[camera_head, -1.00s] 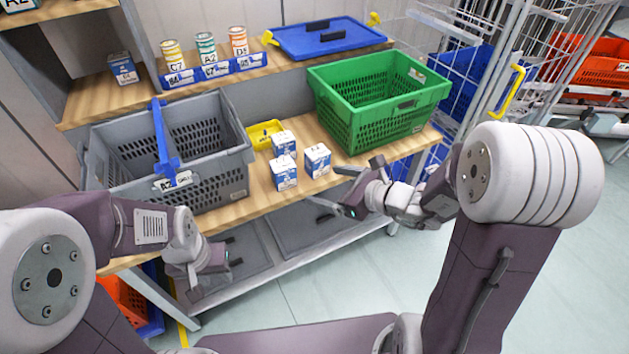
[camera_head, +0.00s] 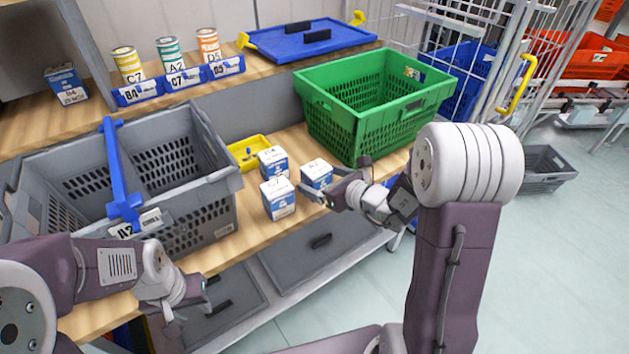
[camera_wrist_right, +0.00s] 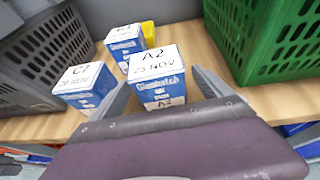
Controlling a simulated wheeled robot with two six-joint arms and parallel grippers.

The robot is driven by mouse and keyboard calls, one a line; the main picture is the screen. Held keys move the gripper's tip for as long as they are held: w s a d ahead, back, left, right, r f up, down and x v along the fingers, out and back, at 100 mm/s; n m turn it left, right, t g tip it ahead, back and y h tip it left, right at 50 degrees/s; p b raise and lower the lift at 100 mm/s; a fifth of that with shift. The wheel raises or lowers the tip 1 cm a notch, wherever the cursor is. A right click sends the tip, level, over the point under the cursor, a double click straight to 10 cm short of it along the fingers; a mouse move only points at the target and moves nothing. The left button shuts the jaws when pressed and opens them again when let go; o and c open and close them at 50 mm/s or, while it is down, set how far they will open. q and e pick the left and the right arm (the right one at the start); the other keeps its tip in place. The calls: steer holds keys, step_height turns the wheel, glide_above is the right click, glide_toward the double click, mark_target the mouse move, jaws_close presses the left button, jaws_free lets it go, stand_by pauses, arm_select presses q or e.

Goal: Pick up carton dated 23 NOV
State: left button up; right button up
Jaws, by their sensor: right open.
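Three small white and blue cartons stand together on the wooden shelf. The front-right carton, marked A2 (camera_head: 316,174), shows in the right wrist view (camera_wrist_right: 157,66); its date looks like 23 NOV. The front-left C7 carton (camera_head: 278,199) seems to read 29 NOV in the right wrist view (camera_wrist_right: 87,78). The rear carton (camera_head: 272,160) has a date too small to read. My right gripper (camera_head: 325,186) is open, its fingers on either side of the A2 carton's near part; contact cannot be told. My left gripper (camera_head: 192,298) hangs low before the shelf, its jaws unclear.
A grey crate (camera_head: 205,212) with a blue bar stands left of the cartons, a green crate (camera_head: 362,110) close behind right. A small yellow tray (camera_head: 243,156) lies behind. Tins (camera_head: 170,65), a blue lid (camera_head: 290,42) and another carton (camera_head: 66,84) are on the upper shelf.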

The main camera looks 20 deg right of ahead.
mark_target(313, 164)
steer(key=shift+w+a+f, duration=0.15)
steer(key=shift+w, duration=0.1)
steer(key=b+x, duration=0.1)
steer(key=x, duration=0.3)
steer(key=shift+w+a+f, duration=0.1)
steer(key=shift+w+a, duration=0.05)
steer(key=shift+w, duration=0.15)
steer(key=shift+s, duration=0.1)
steer(key=c, duration=1.8)
steer(key=shift+r+p, duration=0.35)
steer(key=shift+r, duration=0.35)
step_height(313, 164, up, 3)
steer(key=shift+p, duration=0.65)
steer(key=v, duration=0.4)
steer(key=r+p+v, duration=0.1)
steer(key=v, duration=0.4)
steer(key=p+v, duration=0.1)
steer(key=v, duration=0.3)
steer(key=shift+r, duration=0.3)
